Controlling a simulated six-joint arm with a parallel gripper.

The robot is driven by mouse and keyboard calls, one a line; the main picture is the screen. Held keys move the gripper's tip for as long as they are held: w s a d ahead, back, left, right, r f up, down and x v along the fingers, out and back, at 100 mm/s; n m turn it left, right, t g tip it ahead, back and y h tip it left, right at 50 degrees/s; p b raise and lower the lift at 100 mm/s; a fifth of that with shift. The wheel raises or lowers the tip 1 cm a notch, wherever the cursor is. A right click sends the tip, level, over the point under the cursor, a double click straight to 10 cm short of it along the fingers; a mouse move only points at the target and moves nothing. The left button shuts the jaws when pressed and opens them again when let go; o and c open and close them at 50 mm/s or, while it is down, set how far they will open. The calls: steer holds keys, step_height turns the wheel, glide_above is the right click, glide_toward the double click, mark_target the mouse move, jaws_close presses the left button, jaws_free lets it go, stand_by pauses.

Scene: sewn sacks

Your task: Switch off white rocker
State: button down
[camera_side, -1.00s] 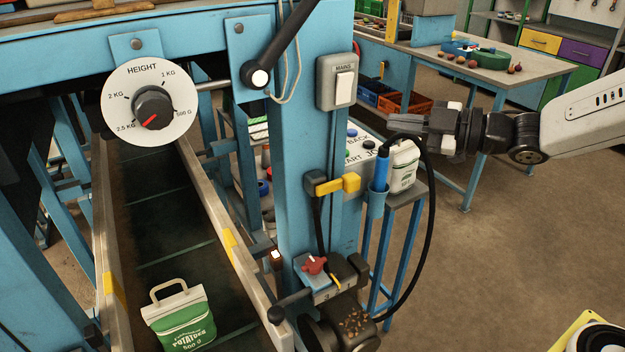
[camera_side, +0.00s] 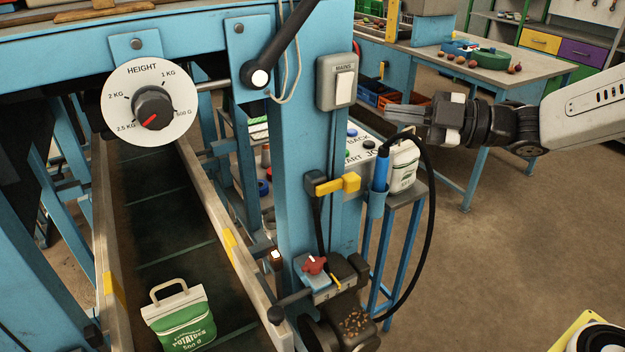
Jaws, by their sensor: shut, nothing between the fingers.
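The white rocker (camera_side: 345,87) sits in a grey plate labelled MAINS on the front of the blue column (camera_side: 306,130). I cannot tell from this angle which end of the rocker is pressed in. My gripper (camera_side: 394,113) is to the right of the rocker and a little lower in the picture, with its fingers pointing left. It is shut and empty. A clear gap shows between the fingertips and the MAINS plate.
A blue-handled tool (camera_side: 382,168) with a looping black cable stands below my gripper, beside a white sack (camera_side: 404,165). A yellow lever (camera_side: 346,183) sticks out of the column. A dial (camera_side: 152,108) and a green-and-white potato sack (camera_side: 180,318) are at left.

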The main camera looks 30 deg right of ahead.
glide_toward(339, 82)
steer(key=shift+s+a+x, duration=0.1)
steer(key=shift+s+x, duration=0.05)
steer(key=shift+x, duration=0.8)
steer(key=shift+s+a+x, duration=0.1)
steer(key=shift+a+x, duration=0.05)
steer(key=shift+x, duration=0.8)
steer(key=shift+s+a+x, duration=0.1)
steer(key=shift+s+x, duration=0.05)
steer(key=shift+x, duration=0.75)
steer(key=shift+w, duration=0.8)
stand_by(0.7)
steer(key=shift+s, duration=0.2)
steer(key=shift+s+f, duration=0.1)
steer(key=shift+s, duration=0.5)
steer(key=shift+s, duration=0.15)
stand_by(0.3)
steer(key=s, duration=0.4)
steer(key=shift+s+f, duration=0.3)
steer(key=shift+f, duration=0.1)
stand_by(0.4)
